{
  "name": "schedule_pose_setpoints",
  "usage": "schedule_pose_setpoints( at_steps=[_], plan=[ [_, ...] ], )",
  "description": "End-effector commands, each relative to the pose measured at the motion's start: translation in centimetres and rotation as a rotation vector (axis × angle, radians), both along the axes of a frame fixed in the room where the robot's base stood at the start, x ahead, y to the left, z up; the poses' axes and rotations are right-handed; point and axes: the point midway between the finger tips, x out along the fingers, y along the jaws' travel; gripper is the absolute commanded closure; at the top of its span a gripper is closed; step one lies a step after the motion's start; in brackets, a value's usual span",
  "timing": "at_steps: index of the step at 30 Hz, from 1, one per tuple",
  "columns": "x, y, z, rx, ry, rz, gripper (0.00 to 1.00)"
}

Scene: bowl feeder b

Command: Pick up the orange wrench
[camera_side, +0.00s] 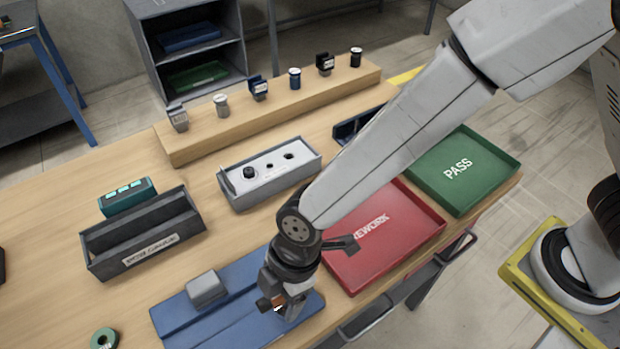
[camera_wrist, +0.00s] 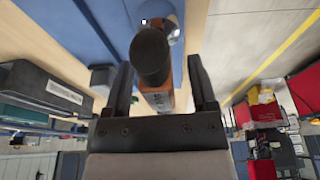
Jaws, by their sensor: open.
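The orange wrench (camera_wrist: 152,58) stands out between my fingers in the wrist view. Its dark rounded end faces the camera, orange shows on its body below, and a silvery part shows beyond it. My gripper (camera_wrist: 160,62) is open, with one dark finger on each side of the wrench; I cannot tell whether either touches it. In the side view my gripper (camera_side: 278,302) is low over the right end of a blue plate (camera_side: 180,318). A small orange patch shows at the fingers there; most of the wrench is hidden.
A grey block (camera_side: 206,287) sits on the blue plate. A red tray (camera_side: 412,240) and a green PASS tray (camera_side: 480,190) lie to the right. A dark open bin (camera_side: 145,240) and a grey fixture box (camera_side: 268,178) stand behind. A green ring (camera_side: 104,339) lies at front left.

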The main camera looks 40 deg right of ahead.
Motion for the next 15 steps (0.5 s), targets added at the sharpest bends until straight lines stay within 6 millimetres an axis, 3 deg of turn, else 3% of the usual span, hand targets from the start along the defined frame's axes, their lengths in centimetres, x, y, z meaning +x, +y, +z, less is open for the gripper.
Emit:
schedule_pose_setpoints(
  at_steps=[10,15],
  plan=[
    [0.00,-0.01,0.04,0.000,0.000,0.000,0.26],
    [0.00,-0.01,0.04,0.000,0.000,0.000,0.80]
  ],
)
